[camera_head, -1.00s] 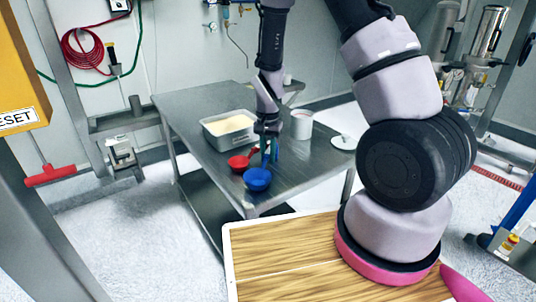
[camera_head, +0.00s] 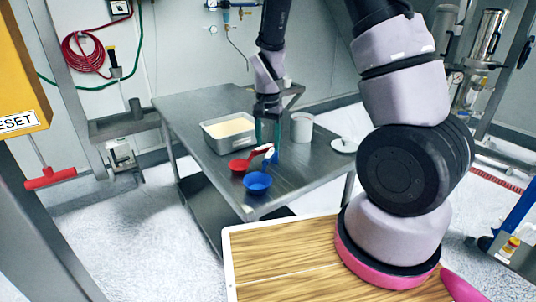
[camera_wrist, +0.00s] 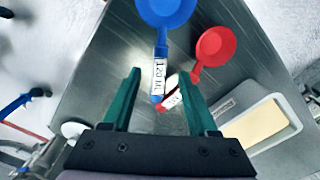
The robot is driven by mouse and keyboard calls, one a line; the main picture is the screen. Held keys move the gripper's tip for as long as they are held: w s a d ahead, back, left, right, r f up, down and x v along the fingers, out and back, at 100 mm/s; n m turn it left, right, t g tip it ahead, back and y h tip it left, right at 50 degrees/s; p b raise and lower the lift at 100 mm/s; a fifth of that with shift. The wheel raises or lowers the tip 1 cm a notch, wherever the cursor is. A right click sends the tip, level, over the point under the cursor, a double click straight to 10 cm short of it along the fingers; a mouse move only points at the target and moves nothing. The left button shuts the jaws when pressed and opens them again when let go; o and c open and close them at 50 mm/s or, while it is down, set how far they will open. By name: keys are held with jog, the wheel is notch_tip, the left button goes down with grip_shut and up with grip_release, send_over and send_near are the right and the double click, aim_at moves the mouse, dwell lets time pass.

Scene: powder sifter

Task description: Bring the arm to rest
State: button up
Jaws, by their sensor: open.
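My gripper (camera_head: 267,132) is open and empty above the steel table, with its green fingers pointing down. In the wrist view my gripper (camera_wrist: 160,105) shows its two fingers apart, with the handle ends of two scoops seen between them. The blue scoop (camera_head: 257,183) lies on the table near its front edge; its labelled handle shows in the wrist view (camera_wrist: 160,70). The red scoop (camera_head: 239,165) lies just behind it, its handle passing by the blue one's; it also shows in the wrist view (camera_wrist: 214,46). Whether the handles touch, I cannot tell.
The steel table (camera_head: 310,170) also bears a metal tray of pale powder (camera_head: 229,131), a white container (camera_head: 302,127) and a white lid (camera_head: 344,145). A wooden-topped surface (camera_head: 280,260) is at the front, under my arm. Open air surrounds my gripper.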

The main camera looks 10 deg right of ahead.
notch_tip(320, 180, up, 4)
jog(key=shift+f, duration=0.2)
jog(key=s+d+r+t+y, duration=0.1)
jog(key=s+d+r+t, duration=0.15)
jog(key=r, duration=0.65)
jog(key=s+d+r+t+y, duration=0.1)
jog(key=s+d+r, duration=0.15)
jog(key=r, duration=0.65)
jog(key=s+d+r+n+t, duration=0.2)
jog(key=s+d+r+t, duration=0.1)
jog(key=s+r, duration=0.7)
jog(key=s, duration=0.2)
jog(key=shift+s+d+r, duration=0.15)
jog(key=shift+s+d, duration=0.1)
jog(key=shift+s, duration=0.05)
